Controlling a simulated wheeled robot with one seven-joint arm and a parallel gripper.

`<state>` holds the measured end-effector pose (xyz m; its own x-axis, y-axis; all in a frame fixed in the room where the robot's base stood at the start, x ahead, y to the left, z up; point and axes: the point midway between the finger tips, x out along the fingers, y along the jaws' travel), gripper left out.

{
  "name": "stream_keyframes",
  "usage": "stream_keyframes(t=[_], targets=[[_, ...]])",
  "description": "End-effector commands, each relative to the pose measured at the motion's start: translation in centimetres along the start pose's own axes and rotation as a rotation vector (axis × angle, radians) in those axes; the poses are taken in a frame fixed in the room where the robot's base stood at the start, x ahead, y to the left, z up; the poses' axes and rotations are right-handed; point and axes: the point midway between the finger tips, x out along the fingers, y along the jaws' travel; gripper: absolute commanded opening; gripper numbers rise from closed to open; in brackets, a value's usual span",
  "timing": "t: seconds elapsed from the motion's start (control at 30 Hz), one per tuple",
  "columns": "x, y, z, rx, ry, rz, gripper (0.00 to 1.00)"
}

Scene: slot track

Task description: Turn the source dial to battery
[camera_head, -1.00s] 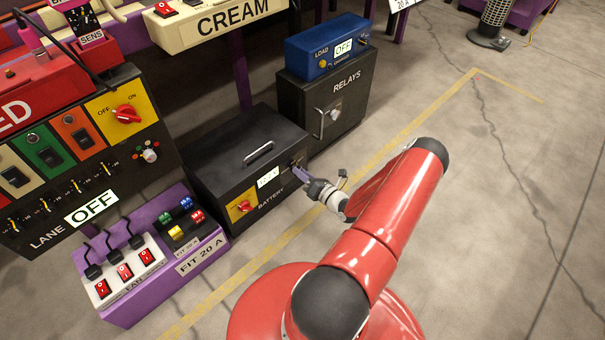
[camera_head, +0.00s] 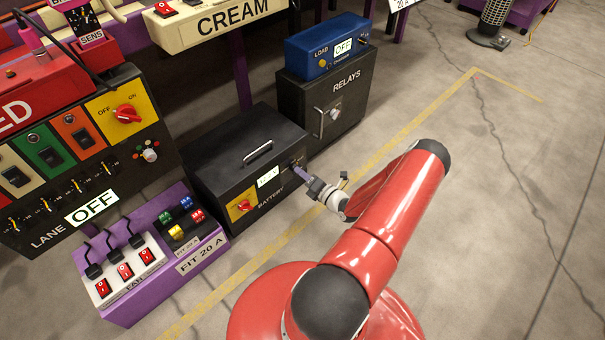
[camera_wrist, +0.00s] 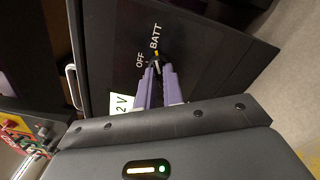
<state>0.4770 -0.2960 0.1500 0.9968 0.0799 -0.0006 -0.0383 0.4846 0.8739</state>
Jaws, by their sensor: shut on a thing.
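The black battery box (camera_head: 230,190) stands on the floor left of my arm, with a white readout (camera_head: 268,178) on its front. My gripper (camera_head: 300,172) is at the right end of that front. In the wrist view, the purple fingers of my gripper (camera_wrist: 159,88) are closed around the source dial (camera_wrist: 157,62), which they mostly hide. A small yellow mark at the dial's tip sits just by the word BATT, with OFF to its left. The readout (camera_wrist: 122,104) is partly hidden in the wrist view and shows "2 V".
A red knob on a yellow plate (camera_head: 240,207) is at the left of the box's front. The relays box (camera_head: 300,110) with a blue load unit (camera_head: 325,50) on it stands behind. A purple fuse-and-fan unit (camera_head: 150,290) is at left. The floor at right is clear.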

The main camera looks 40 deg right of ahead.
Motion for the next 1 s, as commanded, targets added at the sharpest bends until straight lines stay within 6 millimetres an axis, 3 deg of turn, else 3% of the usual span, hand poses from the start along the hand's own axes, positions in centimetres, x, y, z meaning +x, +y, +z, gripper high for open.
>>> stream_keyframes(t=[0.07, 0.1, 0.27, 0.57, 1.0], targets=[[0.0, -0.1, 0.0, 0.001, -0.001, -0.002, 0.0], [0.0, -0.1, 0.0, 0.001, -0.001, -0.002, 0.13], [0.0, -0.1, 0.1, 0.0, -0.001, -0.001, 0.31], [-0.2, 0.0, 0.1, -0.001, -0.002, -0.001, 0.31], [-6.8, -0.1, 0.1, 0.0, -0.002, -0.003, 0.31]])
